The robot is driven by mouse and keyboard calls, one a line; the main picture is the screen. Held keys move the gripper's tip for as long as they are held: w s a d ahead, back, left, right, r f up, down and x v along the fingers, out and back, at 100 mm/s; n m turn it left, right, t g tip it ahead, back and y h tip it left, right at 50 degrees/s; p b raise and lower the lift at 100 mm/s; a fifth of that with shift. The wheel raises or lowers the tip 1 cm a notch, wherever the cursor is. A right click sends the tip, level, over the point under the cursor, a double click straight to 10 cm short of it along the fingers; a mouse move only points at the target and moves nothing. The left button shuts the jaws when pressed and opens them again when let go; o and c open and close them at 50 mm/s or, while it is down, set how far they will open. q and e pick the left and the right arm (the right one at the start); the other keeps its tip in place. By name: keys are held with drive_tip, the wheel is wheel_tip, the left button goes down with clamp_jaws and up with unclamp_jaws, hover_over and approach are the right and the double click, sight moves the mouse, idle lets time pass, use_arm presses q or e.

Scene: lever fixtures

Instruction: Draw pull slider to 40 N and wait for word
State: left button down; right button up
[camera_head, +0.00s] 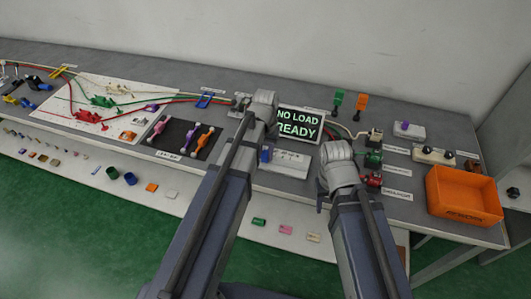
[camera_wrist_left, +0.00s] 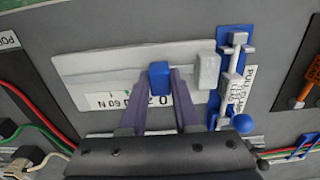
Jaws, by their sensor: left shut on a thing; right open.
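The pull slider is a white block (camera_wrist_left: 95,68) with a printed scale; "60 N" and "20" or part of it are readable in the left wrist view, and my gripper covers some of the marks. Its blue knob (camera_wrist_left: 160,72) stands between the fingers of my left gripper (camera_wrist_left: 161,84), which is shut on it. In the head view the slider (camera_head: 289,166) lies below the display (camera_head: 299,125), which reads "NO LOAD READY". My right gripper (camera_head: 323,192) is open at the bench front, right of the slider; its fingers are mostly hidden.
A blue-based clamp fixture (camera_wrist_left: 233,50) with a blue ball (camera_wrist_left: 243,123) stands beside the slider. Green (camera_head: 373,159) and red (camera_head: 373,180) fixtures are close right of my right gripper. An orange bin (camera_head: 464,200) sits farther right, and a dark tool mat (camera_head: 183,140) lies left.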

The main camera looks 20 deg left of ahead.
sight(274, 162)
use_arm(q)
drive_tip(key=d, duration=0.3)
drive_tip(key=shift+d, duration=0.2)
drive_tip(key=c, duration=0.6)
unclamp_jaws()
drive_tip(key=shift+a, duration=0.1)
drive_tip(key=shift+c, duration=0.2)
drive_tip(key=shift+r, duration=0.1)
wheel_tip(274, 162, up, 8)
drive_tip(key=p, duration=0.7)
drive_tip(key=shift+f+p, duration=0.2)
drive_tip(key=shift+p, duration=0.2)
drive_tip(key=s+d+m, duration=0.1)
drive_tip(key=s+d, duration=0.2)
drive_tip(key=s, duration=0.4)
drive_tip(key=s+d+m+y, duration=0.1)
drive_tip(key=s+d+m, duration=0.1)
drive_tip(key=s+d, duration=0.2)
drive_tip(key=s, duration=0.3)
drive_tip(key=shift+s, duration=0.15)
